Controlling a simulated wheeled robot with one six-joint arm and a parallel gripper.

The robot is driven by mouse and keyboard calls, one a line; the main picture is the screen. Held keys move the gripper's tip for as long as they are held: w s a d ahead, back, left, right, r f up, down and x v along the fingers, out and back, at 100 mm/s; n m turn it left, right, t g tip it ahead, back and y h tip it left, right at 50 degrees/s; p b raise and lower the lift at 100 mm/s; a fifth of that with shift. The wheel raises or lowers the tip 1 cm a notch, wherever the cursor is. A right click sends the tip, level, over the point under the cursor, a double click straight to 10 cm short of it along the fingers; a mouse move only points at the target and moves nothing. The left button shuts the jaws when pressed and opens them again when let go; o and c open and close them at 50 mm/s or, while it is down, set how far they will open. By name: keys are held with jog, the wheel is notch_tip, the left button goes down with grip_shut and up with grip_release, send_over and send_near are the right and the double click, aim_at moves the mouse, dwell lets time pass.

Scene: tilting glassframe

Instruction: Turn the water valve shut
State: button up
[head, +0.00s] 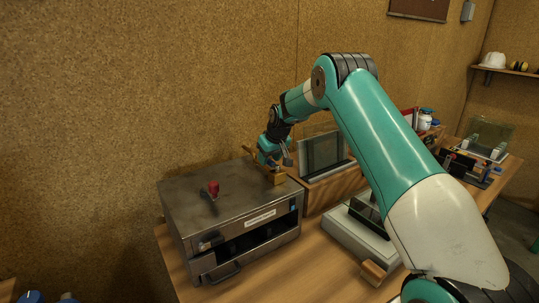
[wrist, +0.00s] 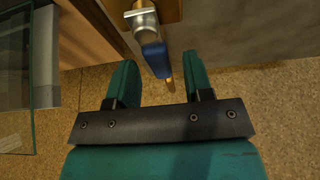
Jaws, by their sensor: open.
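A valve with a blue lever (wrist: 154,60) and a metal nut on a brass-coloured body (wrist: 158,10) shows at the top of the wrist view. The lever lies between the two teal fingers of my gripper (wrist: 160,62), with a visible gap on each side. The gripper is open and holds nothing. In the head view my gripper (head: 272,157) is at the brass fitting (head: 278,178), at the right back of the metal box's top. The lever is mostly hidden there by my gripper.
The metal box (head: 235,200) has an open front slot and a red-handled fitting (head: 213,188) on top. Glass panes in a wooden rack (head: 325,155) stand close to the right of my gripper; glass (wrist: 15,75) also shows at left in the wrist view. A cork wall (head: 120,90) is behind.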

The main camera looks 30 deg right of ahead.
jog(key=shift+f, duration=0.15)
grip_shut()
